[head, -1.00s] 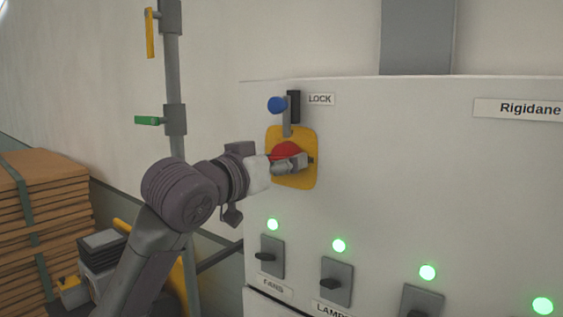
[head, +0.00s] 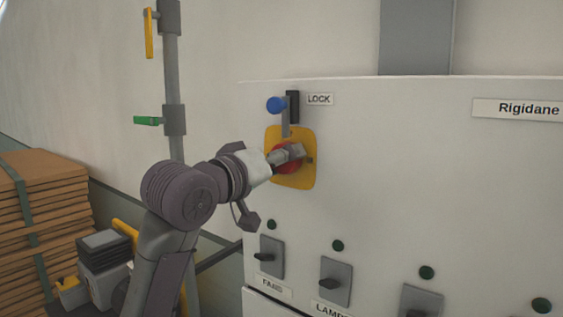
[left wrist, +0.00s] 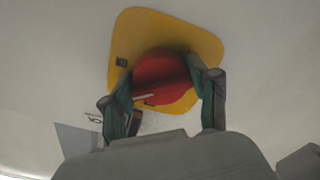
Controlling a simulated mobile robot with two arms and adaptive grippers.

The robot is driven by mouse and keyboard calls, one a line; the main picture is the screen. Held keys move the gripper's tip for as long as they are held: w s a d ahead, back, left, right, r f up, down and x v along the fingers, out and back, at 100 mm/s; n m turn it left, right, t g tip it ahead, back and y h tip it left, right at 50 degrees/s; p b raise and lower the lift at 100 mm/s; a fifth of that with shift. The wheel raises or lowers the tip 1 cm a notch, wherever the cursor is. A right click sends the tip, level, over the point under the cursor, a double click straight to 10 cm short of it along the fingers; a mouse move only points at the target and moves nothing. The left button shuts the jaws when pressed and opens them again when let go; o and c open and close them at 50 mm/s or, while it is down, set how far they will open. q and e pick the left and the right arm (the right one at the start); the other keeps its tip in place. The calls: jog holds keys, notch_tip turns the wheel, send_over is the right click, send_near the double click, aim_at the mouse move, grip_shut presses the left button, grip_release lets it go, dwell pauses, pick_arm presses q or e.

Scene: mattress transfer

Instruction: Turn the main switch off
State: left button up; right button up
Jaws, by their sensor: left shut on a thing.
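The main switch is a red rotary knob (head: 287,160) on a yellow plate (head: 303,177), on the front of the white cabinet. My left gripper (head: 290,154) is at the knob and covers part of it. In the left wrist view the red knob (left wrist: 160,78) sits between the two fingers of my left gripper (left wrist: 160,95), which is shut on it. The yellow plate (left wrist: 128,40) shows behind, with small dark lettering at its left. Above the plate is a lock lever with a blue ball (head: 276,105), beside a LOCK label (head: 319,99). My right gripper is not in view.
Below, the cabinet (head: 400,170) carries several small black switches, such as the FANS switch (head: 271,257), each under an unlit lamp (head: 338,246). A pipe with yellow and green (head: 147,120) handles stands left. Stacked brown boards (head: 45,200) are at far left.

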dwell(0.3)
pick_arm(q)
jog(key=o, duration=1.2)
jog(key=shift+c, duration=0.2)
jog(key=shift+a, duration=0.1)
jog(key=v, duration=1.2)
